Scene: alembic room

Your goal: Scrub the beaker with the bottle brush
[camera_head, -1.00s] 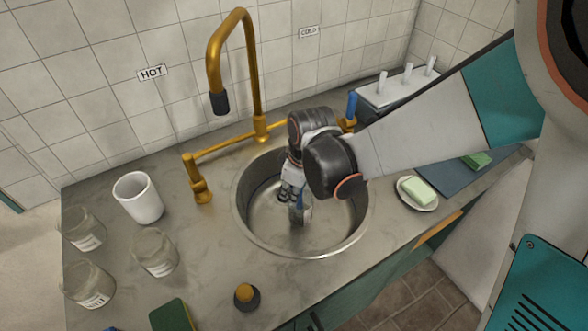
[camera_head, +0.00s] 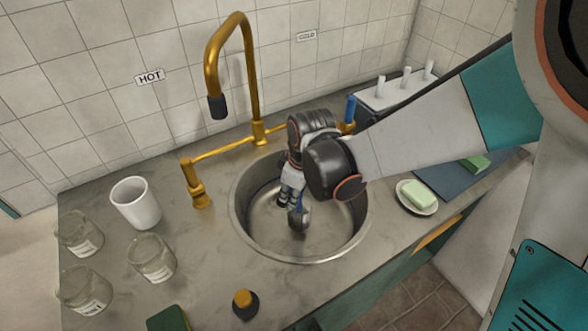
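My gripper (camera_head: 297,214) points down inside the steel sink basin (camera_head: 238,217), near its middle. The wrist and arm cover much of it. A small dark grey shape is at the fingertips; I cannot tell whether it is finger or a held object. A thin blue edge shows beside the gripper's left side, too small to identify. No bottle brush is clearly visible. I cannot single out a beaker for sure; several labelled clear glass vessels (camera_head: 152,259) stand on the counter at the left, apart from my gripper.
A white cup (camera_head: 136,204) stands left of the brass tap (camera_head: 258,90). A soap dish (camera_head: 417,198) with pale green soap is right of the sink. A dark yellow-topped item (camera_head: 245,304) and a green sponge (camera_head: 168,319) lie at the front.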

